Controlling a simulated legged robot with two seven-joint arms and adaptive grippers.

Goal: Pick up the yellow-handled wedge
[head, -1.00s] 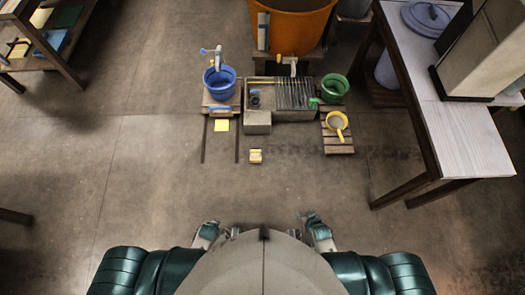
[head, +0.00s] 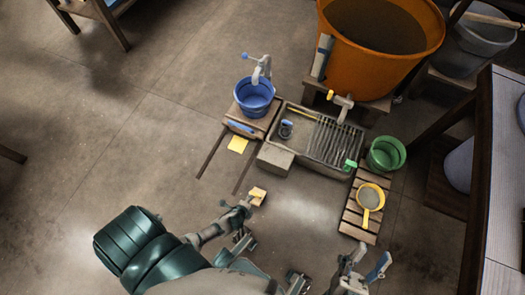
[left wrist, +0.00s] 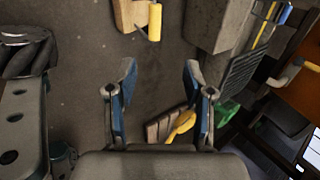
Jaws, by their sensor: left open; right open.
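The wedge (head: 258,196), a small tan block with a yellow handle, lies on the floor in front of the stone block. In the left wrist view, the wedge (left wrist: 130,14) is at the top edge, partly cut off, with its yellow cylindrical handle (left wrist: 155,22) showing. My left gripper (head: 240,205) reaches in beside the wedge in the head view. In the left wrist view, the left gripper (left wrist: 159,70) is open and empty, with the wedge beyond its fingertips. My right gripper (head: 366,262) is open and empty at the lower right, away from the wedge.
A grey stone block (head: 275,160) and a grated sink (head: 325,135) stand behind the wedge. A yellow scoop (head: 370,197) lies on a wooden slatted rack (head: 352,218). Blue (head: 254,97) and green (head: 386,154) buckets stand nearby. Open floor (head: 120,165) lies left.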

